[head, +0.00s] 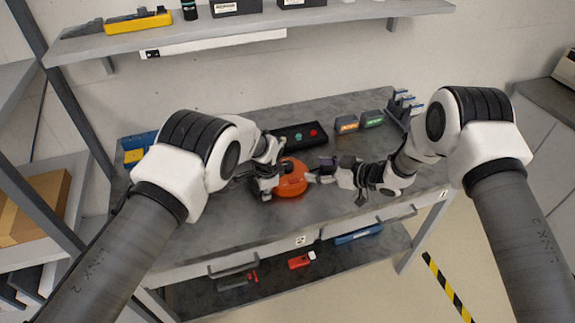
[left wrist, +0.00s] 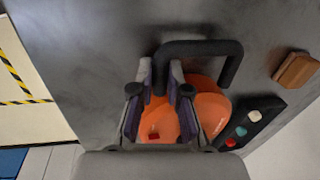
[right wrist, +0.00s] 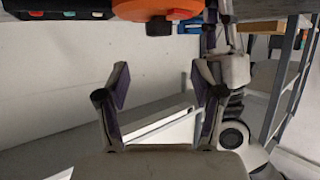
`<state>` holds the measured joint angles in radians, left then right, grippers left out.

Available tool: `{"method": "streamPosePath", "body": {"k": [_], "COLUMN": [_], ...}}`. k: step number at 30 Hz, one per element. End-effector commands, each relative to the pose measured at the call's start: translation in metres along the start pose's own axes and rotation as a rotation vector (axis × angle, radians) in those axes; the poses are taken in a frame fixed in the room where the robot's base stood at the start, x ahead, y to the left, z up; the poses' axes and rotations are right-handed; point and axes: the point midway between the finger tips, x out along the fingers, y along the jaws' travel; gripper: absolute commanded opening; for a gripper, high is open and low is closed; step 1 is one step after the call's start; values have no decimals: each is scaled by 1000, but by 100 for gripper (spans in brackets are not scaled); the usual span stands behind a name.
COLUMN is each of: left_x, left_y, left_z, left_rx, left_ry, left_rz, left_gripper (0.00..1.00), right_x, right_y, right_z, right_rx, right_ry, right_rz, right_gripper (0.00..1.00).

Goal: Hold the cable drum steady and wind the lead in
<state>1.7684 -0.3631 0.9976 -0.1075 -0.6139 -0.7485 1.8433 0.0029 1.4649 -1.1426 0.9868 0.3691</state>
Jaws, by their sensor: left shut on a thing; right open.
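The orange cable drum (head: 294,183) stands on the grey worktop (head: 225,222). It also shows in the left wrist view (left wrist: 209,112), with a black frame handle (left wrist: 205,47) arching beside it. My left gripper (head: 268,179) is at the drum's left side; in its wrist view the fingers (left wrist: 162,78) are shut on one leg of that handle. My right gripper (head: 320,173) is open and empty just right of the drum. In the right wrist view the drum (right wrist: 135,8) and a dark knob (right wrist: 158,26) sit at the top, beyond the open fingers (right wrist: 162,80). I cannot make out the lead.
Behind the drum lies a black button panel (head: 296,136). An orange-labelled box (head: 346,124), a green-labelled box (head: 372,119) and a rack (head: 403,103) stand at back right. A blue bin (head: 137,143) is at back left. A shelf (head: 250,24) hangs above; the front worktop is clear.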

Motion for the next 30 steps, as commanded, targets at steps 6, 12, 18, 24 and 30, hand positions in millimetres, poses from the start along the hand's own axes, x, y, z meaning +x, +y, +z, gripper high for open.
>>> {"method": "streamPosePath", "body": {"k": [6, 12, 18, 24, 30], "left_x": [0, 0, 0, 0, 0], "left_y": [0, 0, 0, 0, 0], "left_z": [0, 0, 0, 0, 0], "left_rx": [1, 1, 1, 1, 1], "left_ry": [-1, 0, 0, 0, 0], "left_rz": [1, 0, 0, 1, 1], "left_gripper": [0, 0, 0, 0, 0], "right_x": [29, 80, 112, 118, 118], "right_y": [0, 0, 0, 1, 1], "right_z": [1, 2, 1, 0, 1], "right_rx": [1, 1, 2, 4, 4], "right_ry": [1, 1, 1, 1, 1], "right_rz": [2, 2, 3, 5, 5], "right_gripper": [67, 67, 67, 67, 42]}}
